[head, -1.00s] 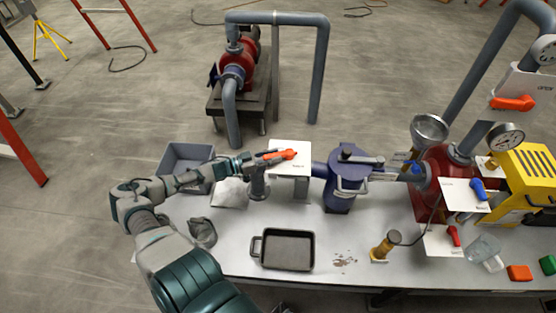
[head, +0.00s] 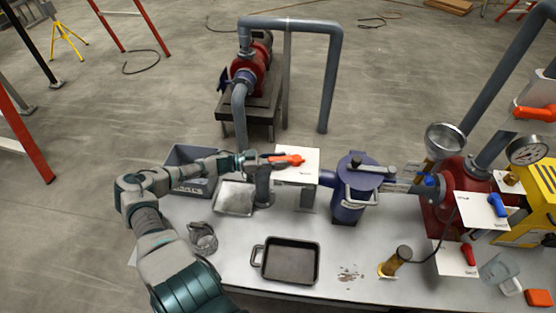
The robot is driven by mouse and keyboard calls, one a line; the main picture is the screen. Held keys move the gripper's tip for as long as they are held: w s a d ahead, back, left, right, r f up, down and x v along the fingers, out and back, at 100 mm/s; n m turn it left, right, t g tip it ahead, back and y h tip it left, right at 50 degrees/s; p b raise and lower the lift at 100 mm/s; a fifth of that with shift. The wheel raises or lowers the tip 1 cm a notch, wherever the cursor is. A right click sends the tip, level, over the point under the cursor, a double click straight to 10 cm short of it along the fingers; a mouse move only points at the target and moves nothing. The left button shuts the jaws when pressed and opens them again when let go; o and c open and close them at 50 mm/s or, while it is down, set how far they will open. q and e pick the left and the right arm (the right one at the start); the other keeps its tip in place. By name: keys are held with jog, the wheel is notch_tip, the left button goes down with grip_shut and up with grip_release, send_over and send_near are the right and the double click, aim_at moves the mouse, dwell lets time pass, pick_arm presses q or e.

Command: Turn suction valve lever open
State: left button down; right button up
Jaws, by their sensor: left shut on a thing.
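The suction valve lever (head: 288,160) is orange-red and lies roughly sideways across a white label plate (head: 300,175), at the left end of the blue strainer. The plate's lettering is too small to read. My left gripper (head: 264,160) comes in from the left and is shut on the lever's left end. The fingers partly hide that end. A dark grey upright cylinder (head: 263,190) stands just below the gripper. My right gripper is not in view.
The blue strainer (head: 349,200) and red pump (head: 455,173) stand right of the lever. A grey bin (head: 188,155), a flat pale grey item (head: 235,197) and a black tray (head: 290,262) lie around my left arm. Bare tabletop (head: 225,235) shows in front.

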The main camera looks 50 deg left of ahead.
pick_arm(q)
jog(key=c, duration=1.1)
grip_release()
jog(key=shift+o, duration=0.9)
jog(key=shift+w, duration=0.2)
jog(key=shift+d, duration=0.1)
jog(key=shift+s, duration=0.1)
jog(key=v, duration=1.2)
jog(key=shift+f, duration=0.1)
